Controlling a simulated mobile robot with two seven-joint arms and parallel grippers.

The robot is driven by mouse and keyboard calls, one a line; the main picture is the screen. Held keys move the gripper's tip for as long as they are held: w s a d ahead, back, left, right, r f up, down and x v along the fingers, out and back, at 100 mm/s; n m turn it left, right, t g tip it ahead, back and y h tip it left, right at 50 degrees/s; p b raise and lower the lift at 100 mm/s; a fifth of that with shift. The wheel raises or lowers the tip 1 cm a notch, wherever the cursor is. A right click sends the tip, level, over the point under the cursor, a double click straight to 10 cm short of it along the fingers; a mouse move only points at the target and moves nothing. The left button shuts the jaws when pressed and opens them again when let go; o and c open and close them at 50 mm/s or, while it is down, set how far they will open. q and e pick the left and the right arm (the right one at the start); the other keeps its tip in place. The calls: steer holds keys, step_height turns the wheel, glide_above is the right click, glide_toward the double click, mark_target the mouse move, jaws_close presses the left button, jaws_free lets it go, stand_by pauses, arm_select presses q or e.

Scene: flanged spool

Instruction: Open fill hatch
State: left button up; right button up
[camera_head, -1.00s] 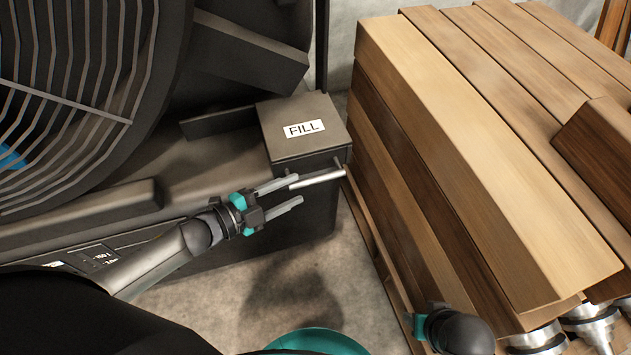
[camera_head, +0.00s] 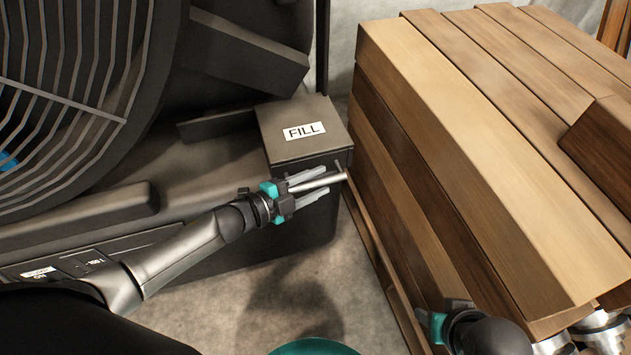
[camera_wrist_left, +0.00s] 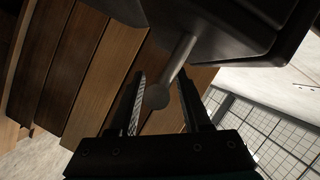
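The fill hatch is a dark box with a flat shut lid (camera_head: 290,120) marked FILL, in the middle of the head view. A metal bar handle (camera_head: 322,181) sticks out at its front; in the left wrist view its rod (camera_wrist_left: 172,68) ends in a round knob. My left gripper (camera_head: 320,183) is open, with its fingers on either side of the bar. Gaps show between fingers and knob in the wrist view (camera_wrist_left: 160,90). My right gripper (camera_head: 437,320) is only partly in view at the bottom right, and its fingers are not clear.
A stack of wooden planks (camera_head: 480,150) stands close to the right of the hatch. A large dark reel with a wire guard (camera_head: 70,80) is at the left. Bare floor (camera_head: 300,290) shows in front of the hatch box.

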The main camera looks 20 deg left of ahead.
arm_select(q)
jaws_close()
stand_by(1.2)
